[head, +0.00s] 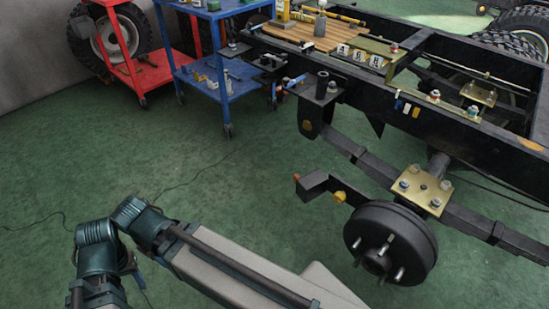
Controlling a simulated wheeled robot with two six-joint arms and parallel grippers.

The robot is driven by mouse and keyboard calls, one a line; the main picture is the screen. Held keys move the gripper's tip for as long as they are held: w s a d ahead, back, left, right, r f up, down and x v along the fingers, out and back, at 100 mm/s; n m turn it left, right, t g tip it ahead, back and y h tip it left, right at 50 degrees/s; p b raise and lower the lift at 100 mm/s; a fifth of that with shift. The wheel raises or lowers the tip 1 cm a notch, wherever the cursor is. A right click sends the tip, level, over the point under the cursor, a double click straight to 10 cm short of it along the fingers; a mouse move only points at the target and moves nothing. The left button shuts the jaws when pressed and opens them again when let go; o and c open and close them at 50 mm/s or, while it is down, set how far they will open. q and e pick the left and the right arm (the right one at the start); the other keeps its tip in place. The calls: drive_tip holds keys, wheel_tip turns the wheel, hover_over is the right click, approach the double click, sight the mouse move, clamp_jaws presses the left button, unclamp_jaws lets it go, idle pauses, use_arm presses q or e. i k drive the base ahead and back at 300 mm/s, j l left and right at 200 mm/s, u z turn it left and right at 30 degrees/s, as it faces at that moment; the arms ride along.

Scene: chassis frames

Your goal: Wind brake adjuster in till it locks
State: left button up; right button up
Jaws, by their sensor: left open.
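The black brake drum (391,243) with several wheel studs hangs at the right below the chassis, on the axle. A brass-coloured plate (421,190) with several bolts sits above it on the leaf spring (470,218). I cannot make out a brake adjuster for certain; the back of the drum is hidden. My left arm (235,268) crosses the bottom of the view and bends at dark teal joints at the lower left, well apart from the drum. Its gripper end is low at the left, its fingertips unclear, with nothing seen held. My right gripper is out of view.
A black bracket (316,186) with orange and yellow ends sticks out left of the drum. The black chassis rail (465,125) runs above. A blue cart (213,70) and a red cart (140,72) stand at the back. The green floor between is clear, apart from thin cables.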

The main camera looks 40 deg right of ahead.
sight(339, 197)
drive_tip(key=i+j+z, duration=0.15)
drive_tip(key=i, duration=0.6)
drive_tip(key=i+z, duration=0.2)
drive_tip(key=z, duration=0.15)
drive_tip(key=i+j+z, duration=0.1)
drive_tip(key=z, duration=0.25)
drive_tip(key=i+j+z, duration=0.15)
drive_tip(key=i+z, duration=0.3)
drive_tip(key=z, duration=0.3)
drive_tip(key=i+j+z, duration=0.1)
drive_tip(key=z, duration=0.3)
drive_tip(key=i+j+z, duration=0.1)
drive_tip(key=z, duration=0.3)
drive_tip(key=j+z, duration=0.25)
drive_tip(key=z, duration=0.2)
drive_tip(key=i+j+z, duration=0.1)
drive_tip(key=z, duration=0.3)
drive_tip(key=i+j+z, duration=0.1)
drive_tip(key=j+z, duration=1.3)
drive_tip(key=k+l, duration=0.05)
drive_tip(key=l, duration=0.05)
